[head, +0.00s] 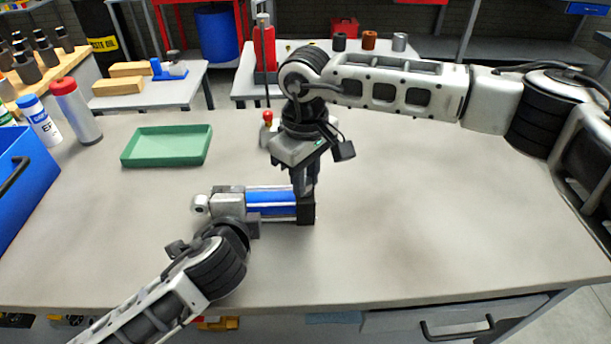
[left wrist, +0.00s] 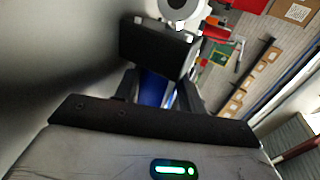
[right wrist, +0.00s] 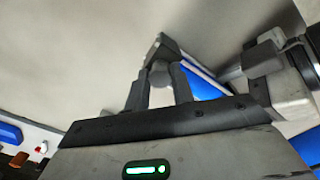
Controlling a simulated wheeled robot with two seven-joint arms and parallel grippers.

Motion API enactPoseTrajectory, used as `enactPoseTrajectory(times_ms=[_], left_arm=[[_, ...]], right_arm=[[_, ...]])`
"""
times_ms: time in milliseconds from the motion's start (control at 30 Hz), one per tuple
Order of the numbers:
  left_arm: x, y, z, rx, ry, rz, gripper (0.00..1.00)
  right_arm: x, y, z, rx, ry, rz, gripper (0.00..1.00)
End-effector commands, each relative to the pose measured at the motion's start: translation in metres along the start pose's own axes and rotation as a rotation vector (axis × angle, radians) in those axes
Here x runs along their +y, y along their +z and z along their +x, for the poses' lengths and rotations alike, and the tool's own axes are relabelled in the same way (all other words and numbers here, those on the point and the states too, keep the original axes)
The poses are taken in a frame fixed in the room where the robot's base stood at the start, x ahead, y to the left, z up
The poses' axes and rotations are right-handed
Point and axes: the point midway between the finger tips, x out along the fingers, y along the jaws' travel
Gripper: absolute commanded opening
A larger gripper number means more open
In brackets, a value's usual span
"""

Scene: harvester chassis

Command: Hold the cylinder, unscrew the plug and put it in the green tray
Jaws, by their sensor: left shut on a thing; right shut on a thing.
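The cylinder (head: 268,203), with a blue barrel, silver rods, a grey head with a rod eye at left and a dark end block (head: 306,212) at right, lies on the table. Its blue barrel shows in the left wrist view (left wrist: 153,88). My left gripper (head: 248,224) is shut on the cylinder from the front. My right gripper (head: 303,187) points down at the dark end block. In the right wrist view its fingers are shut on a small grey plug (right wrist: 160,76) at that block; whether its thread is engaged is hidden. The green tray (head: 168,147) is empty, behind and left.
A blue bin (head: 22,185), a red-capped bottle (head: 78,110) and a white bottle (head: 40,120) stand at the table's left. A small red-topped object (head: 267,119) is behind the cylinder. The table's right side is clear beneath my right arm.

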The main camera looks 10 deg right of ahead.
Motion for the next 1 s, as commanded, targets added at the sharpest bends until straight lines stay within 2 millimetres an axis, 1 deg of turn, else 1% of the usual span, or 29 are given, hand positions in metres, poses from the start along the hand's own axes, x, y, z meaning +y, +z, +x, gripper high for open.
enactPoseTrajectory(times_ms=[533, 900, 1000], left_arm=[[0.002, 0.0, 0.0, -0.001, 0.003, 0.001, 0.0], [0.002, 0.0, 0.0, -0.001, 0.004, 0.001, 0.0], [0.002, 0.0, 0.0, -0.001, 0.004, 0.001, 0.0]], right_arm=[[0.0, 0.0, -0.019, 0.002, 0.001, 0.001, 0.0], [0.0, 0.0, -0.021, 0.001, 0.0, 0.0, 0.0], [0.0, 0.0, -0.025, 0.003, 0.0, 0.0, 0.0]])
